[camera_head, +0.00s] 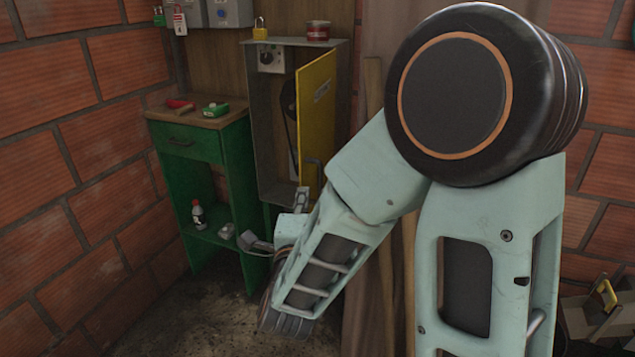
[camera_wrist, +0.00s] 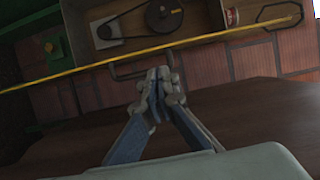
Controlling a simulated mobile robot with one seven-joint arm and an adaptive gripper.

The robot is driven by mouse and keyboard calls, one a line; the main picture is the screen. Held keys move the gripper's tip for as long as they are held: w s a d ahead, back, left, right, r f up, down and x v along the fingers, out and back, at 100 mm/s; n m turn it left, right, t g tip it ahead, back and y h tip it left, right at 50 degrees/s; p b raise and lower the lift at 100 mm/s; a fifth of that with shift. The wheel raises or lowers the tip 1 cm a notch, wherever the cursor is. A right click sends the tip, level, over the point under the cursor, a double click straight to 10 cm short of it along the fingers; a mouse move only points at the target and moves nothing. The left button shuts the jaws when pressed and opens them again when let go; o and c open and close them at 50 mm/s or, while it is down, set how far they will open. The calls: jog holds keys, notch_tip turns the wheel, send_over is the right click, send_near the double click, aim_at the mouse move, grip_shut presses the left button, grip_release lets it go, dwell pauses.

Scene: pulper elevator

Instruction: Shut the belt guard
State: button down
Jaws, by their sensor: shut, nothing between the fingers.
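The belt guard (camera_head: 317,110) is a yellow hinged panel on the grey metal box (camera_head: 268,140). It stands swung open, and the inside of the box shows to its left. In the wrist view the guard (camera_wrist: 215,38) is seen edge-on as a thin yellow strip, with a dark bar handle (camera_wrist: 125,73) beside it. My gripper (camera_wrist: 158,78) is shut and empty, its fingertips close to the handle; I cannot tell if they touch. In the head view my gripper (camera_head: 301,198) is by the guard's lower edge. A belt and pulley (camera_wrist: 163,16) show inside the box.
A green cabinet (camera_head: 205,145) stands left of the box, with a red-handled tool and a green item on top. A yellow padlock (camera_head: 260,30) and a red tin (camera_head: 318,31) sit on the box. Brick walls close in the corner. My arm hides the middle right.

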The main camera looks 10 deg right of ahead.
send_near(307, 174)
jog(key=w+r, duration=0.1)
jog(key=w, duration=0.1)
jog(key=w+d+r, duration=0.1)
jog(key=w+r, duration=0.1)
jog(key=shift+w+d+r+b, duration=0.1)
jog(key=shift+w+d+b, duration=0.1)
jog(key=shift+b, duration=0.1)
jog(key=shift+a, duration=0.1)
